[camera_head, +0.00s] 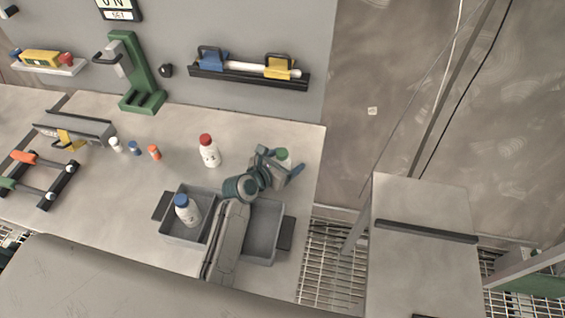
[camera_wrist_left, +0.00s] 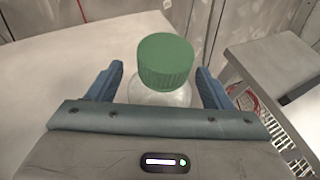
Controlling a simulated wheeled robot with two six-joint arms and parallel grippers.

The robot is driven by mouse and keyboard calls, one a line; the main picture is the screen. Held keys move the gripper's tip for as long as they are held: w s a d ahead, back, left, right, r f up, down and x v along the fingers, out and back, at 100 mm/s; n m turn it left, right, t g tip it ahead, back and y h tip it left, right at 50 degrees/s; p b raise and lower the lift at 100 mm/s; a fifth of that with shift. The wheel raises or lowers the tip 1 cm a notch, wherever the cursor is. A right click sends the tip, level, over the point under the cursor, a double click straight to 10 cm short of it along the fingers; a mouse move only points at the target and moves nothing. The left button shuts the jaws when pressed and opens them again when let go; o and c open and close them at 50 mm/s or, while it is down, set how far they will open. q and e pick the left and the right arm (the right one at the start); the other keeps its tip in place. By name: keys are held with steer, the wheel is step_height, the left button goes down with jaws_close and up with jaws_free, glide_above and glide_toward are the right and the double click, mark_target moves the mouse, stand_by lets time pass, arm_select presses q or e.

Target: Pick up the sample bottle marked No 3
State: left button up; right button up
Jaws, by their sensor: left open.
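A bottle with a green cap (camera_head: 283,154) stands on the bench near its right edge. In the left wrist view its ribbed green cap (camera_wrist_left: 166,60) and clear shoulder sit between the fingers. My left gripper (camera_head: 284,163) is open around this bottle, with a gap visible on each side of the cap. Its label is hidden. A white bottle with a red cap (camera_head: 208,151) stands on the bench to the left. A bottle with a blue cap (camera_head: 187,211) stands in the left compartment of a grey tray (camera_head: 173,233). I cannot read the label numbers surely. My right gripper is not in view.
My left arm crosses the tray; its right compartment (camera_head: 263,235) looks empty. Several small vials (camera_head: 135,148) and a rack (camera_head: 40,180) are at left. A green stand (camera_head: 140,80) is at the back. Grating (camera_head: 330,270) lies beyond the bench's right edge.

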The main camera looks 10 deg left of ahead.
arm_select(q)
steer(key=c, duration=1.2)
